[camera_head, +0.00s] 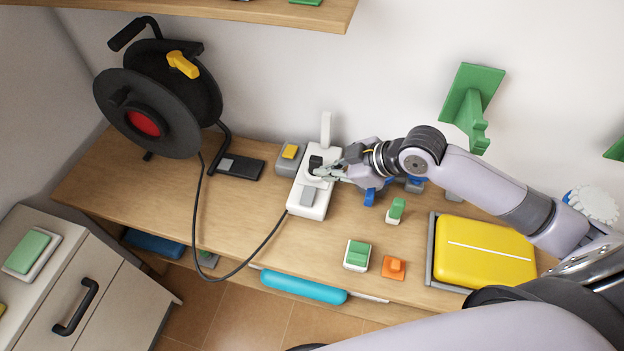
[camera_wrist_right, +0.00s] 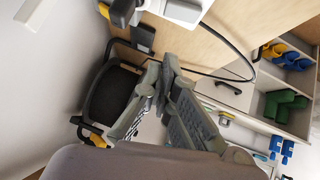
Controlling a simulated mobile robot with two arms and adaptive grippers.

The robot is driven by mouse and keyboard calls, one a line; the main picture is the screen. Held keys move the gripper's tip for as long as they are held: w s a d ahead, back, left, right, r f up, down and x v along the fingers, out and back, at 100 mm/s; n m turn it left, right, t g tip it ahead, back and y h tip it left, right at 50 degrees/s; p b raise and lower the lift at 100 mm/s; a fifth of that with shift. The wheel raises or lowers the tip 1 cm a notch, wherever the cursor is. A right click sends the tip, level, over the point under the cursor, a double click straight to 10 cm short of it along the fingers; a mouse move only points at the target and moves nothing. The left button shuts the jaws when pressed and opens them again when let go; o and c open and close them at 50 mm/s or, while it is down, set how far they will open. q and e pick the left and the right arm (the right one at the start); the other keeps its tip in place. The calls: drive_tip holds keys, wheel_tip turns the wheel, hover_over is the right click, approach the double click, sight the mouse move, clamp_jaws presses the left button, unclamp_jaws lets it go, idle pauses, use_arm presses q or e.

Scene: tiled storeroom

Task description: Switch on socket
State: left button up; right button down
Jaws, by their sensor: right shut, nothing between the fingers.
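The white socket block (camera_head: 320,205) stands on the wooden bench against the wall. It has a black plug or insert (camera_head: 315,162) toward its back end and a grey rocker switch (camera_head: 308,196) toward its front. A black cable runs off to its left. My right gripper (camera_head: 322,173) is shut and empty, its tips over the block between the black part and the switch; I cannot tell whether they touch it. In the right wrist view the fingertips (camera_wrist_right: 165,66) meet, and part of the white block (camera_wrist_right: 182,10) shows at the top. My left gripper is not in view.
A black cable reel (camera_head: 150,100) stands at the left. A grey box with a yellow switch (camera_head: 290,152) sits beside the socket. Green and orange switches (camera_head: 394,267) and a yellow case (camera_head: 485,250) lie to the right. A shelf (camera_head: 270,10) overhangs above.

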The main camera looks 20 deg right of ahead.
sight(313, 189)
drive_tip(key=p+x, duration=0.1)
drive_tip(key=x, duration=0.4)
drive_tip(key=shift+w+a, duration=0.15)
drive_tip(key=shift+a, duration=0.05)
drive_tip(key=f, duration=0.3)
drive_tip(key=shift+w+d+f, duration=0.1)
drive_tip(key=shift+w+f, duration=0.15)
drive_tip(key=shift+w, duration=0.1)
drive_tip(key=shift+d+f, duration=0.1)
drive_tip(key=shift+f, duration=0.4)
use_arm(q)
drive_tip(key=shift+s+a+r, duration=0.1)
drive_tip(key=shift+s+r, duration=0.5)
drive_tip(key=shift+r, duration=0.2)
use_arm(e)
drive_tip(key=shift+w, duration=0.1)
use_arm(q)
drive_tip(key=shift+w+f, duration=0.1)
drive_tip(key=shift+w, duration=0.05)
use_arm(e)
drive_tip(key=shift+f, duration=0.1)
drive_tip(key=shift+w+d+f+g+b, duration=0.2)
drive_tip(key=shift+w+f+g+b, duration=0.1)
drive_tip(key=shift+f+b, duration=0.15)
drive_tip(key=shift+m+y, duration=0.3)
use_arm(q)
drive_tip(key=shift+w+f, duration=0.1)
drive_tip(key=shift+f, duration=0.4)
use_arm(e)
drive_tip(key=shift+s, duration=0.1)
